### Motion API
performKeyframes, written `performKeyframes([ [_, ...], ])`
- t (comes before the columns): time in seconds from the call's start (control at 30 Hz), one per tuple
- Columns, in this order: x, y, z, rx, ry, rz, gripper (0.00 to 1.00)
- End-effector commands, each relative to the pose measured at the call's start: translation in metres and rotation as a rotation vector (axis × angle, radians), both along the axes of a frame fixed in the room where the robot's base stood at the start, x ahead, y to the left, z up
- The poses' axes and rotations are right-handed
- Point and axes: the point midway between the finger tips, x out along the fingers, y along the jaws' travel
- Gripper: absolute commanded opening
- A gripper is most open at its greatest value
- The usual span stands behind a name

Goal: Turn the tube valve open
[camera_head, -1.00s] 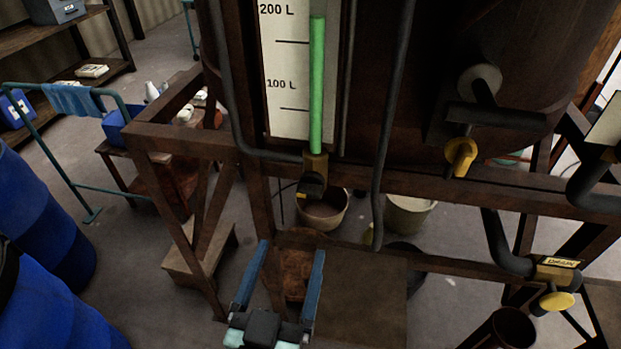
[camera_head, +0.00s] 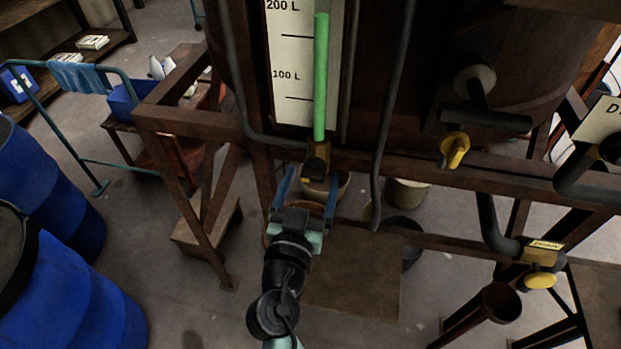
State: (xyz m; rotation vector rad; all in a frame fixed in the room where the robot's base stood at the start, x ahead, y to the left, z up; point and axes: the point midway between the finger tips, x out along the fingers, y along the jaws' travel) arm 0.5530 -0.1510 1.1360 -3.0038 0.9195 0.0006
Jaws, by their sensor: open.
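The green sight tube (camera_head: 320,80) stands upright against a white scale plate (camera_head: 292,62) marked 100 L and 200 L. At its foot is the tube valve, a brass-coloured body (camera_head: 319,150) with a dark handle (camera_head: 314,171) that carries a small yellow mark. My gripper (camera_head: 309,176) is open, with its two blue fingers apart just below and around the dark handle in the picture. Whether the fingers touch the handle I cannot tell. My arm reaches up from the bottom of the view.
A brown beam (camera_head: 400,166) runs behind the valve. A dark hose (camera_head: 388,130) hangs close on the right. Yellow-handled valves sit farther right, one at the tank (camera_head: 455,150) and one at the drain (camera_head: 540,280). Blue barrels (camera_head: 70,290) stand at left.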

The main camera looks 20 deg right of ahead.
Motion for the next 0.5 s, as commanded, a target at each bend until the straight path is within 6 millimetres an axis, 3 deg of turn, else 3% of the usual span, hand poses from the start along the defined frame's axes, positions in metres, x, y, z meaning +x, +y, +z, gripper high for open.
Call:
performKeyframes([
  [0.13,-0.0001,0.0000,0.0001,0.000,0.000,0.000,0.81],
  [0.5,-0.0003,0.0002,0.0002,-0.001,-0.001,0.000,0.15],
])
